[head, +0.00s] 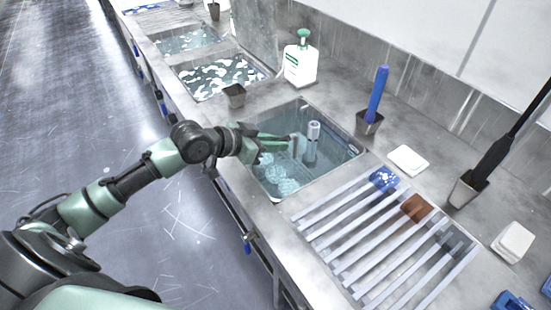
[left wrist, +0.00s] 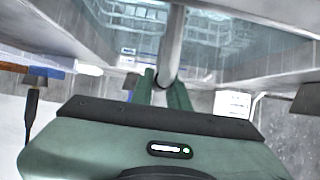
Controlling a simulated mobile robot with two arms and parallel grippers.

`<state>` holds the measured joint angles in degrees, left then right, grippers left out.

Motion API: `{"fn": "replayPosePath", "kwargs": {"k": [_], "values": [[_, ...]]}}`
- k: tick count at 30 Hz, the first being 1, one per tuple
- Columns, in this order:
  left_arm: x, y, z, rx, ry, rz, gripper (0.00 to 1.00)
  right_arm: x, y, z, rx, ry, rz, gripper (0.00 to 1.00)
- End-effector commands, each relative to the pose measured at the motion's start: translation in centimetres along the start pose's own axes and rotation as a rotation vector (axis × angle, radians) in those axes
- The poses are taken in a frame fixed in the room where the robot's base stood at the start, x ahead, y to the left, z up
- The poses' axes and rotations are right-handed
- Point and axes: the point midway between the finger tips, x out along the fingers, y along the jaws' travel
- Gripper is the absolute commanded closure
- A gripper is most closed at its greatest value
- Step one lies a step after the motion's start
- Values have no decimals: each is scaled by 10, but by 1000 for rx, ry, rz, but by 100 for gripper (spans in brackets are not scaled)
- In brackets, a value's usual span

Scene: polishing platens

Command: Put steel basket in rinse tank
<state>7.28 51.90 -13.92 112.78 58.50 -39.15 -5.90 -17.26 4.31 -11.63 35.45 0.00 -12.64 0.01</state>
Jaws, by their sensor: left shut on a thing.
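My left gripper (head: 288,141) reaches in from the left over the nearest sunken tank (head: 351,153), which holds clear bluish water. Its green fingers are shut on a grey upright post, which looks like the steel basket's handle (left wrist: 171,45). In the left wrist view, pale grid-like wire shows beyond the post, probably the basket, but its outline is unclear. In the head view the basket's body is hard to make out under the water. Round clear shapes (head: 285,187) lie low in the tank. I cannot tell whether the basket rests on the bottom. My right gripper is out of view.
A pale upright pipe (head: 313,133) stands in the tank close to the gripper. A slatted rack (head: 345,235) adjoins the tank's near side. Two more tanks, one foamy (head: 215,75), lie farther back. A white bottle (head: 300,62) and a blue-handled brush (head: 378,92) stand behind.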

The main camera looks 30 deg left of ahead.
Motion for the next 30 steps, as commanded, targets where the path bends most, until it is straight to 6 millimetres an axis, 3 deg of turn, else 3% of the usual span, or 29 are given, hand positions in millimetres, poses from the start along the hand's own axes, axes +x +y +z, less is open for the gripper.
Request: {"fn": "replayPosePath", "kwargs": {"k": [8, 16, 28, 29, 30], "values": [[9, -1, 14, 1, 9, -2, 100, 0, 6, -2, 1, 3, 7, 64], [26, -1, 45, -1, 8, -2, 100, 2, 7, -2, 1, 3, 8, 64], [29, -1, 50, 2, 9, -2, 100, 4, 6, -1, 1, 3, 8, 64], [30, 0, 54, 1, 1, -1, 78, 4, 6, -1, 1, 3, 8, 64], [29, 0, 53, 1, 1, -1, 67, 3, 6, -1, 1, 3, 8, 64]]}}
